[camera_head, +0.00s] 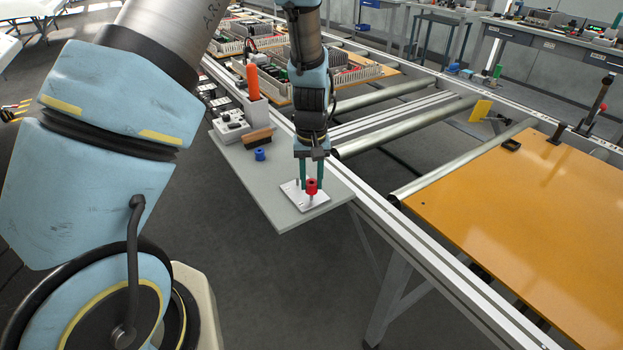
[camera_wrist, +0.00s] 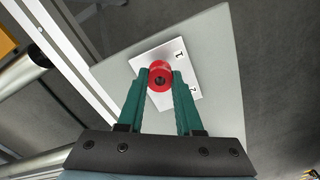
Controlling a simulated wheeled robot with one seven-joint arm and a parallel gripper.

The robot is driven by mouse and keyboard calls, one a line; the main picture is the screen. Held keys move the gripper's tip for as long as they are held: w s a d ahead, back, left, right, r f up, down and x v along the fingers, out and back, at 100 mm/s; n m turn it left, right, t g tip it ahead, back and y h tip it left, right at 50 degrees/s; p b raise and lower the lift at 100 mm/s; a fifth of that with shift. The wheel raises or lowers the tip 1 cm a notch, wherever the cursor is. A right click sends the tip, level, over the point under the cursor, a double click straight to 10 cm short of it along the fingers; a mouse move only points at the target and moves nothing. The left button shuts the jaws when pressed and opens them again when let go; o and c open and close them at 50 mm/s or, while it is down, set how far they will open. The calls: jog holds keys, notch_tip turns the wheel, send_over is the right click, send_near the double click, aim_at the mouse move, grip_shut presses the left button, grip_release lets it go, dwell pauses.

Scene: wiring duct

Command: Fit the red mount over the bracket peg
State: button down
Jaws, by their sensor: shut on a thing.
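The red mount (camera_head: 311,187) is a small red cylinder with a hole in its end, seen in the wrist view (camera_wrist: 161,77). My gripper (camera_head: 312,184) points down over the grey shelf, and its two green fingers are shut on the red mount, one on each side. The mount is above or at the white bracket plate (camera_head: 292,195), which also shows in the wrist view (camera_wrist: 184,52) with printed numbers. One thin peg (camera_head: 297,182) stands on the plate, left of the mount. Whether another peg is under the mount is hidden. I cannot tell whether the mount touches the plate.
A blue cylinder (camera_head: 260,154) and a brown block (camera_head: 257,136) lie on the grey shelf (camera_head: 262,190) behind the plate. A white device (camera_head: 230,126) and a holder with an orange-handled tool (camera_head: 252,82) stand farther back. The conveyor rail (camera_head: 400,235) runs along the right.

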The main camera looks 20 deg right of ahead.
jog(key=shift+f+b, duration=0.85)
jog(key=shift+f, duration=0.6)
jog(key=c, duration=0.5)
grip_release()
jog(key=shift+r, duration=0.1)
notch_tip(320, 180, up, 11)
jog(key=b, duration=0.1)
jog(key=shift+f+b, duration=0.2)
jog(key=shift+b, duration=0.2)
jog(key=s+a+r+n, duration=0.1)
jog(key=s+a+r, duration=0.1)
jog(key=a, duration=1.3)
jog(key=s+a+r+n+t, duration=0.1)
jog(key=s+a+r, duration=0.1)
jog(key=a, duration=1.3)
jog(key=shift+r+n+t, duration=0.3)
jog(key=shift+r, duration=0.05)
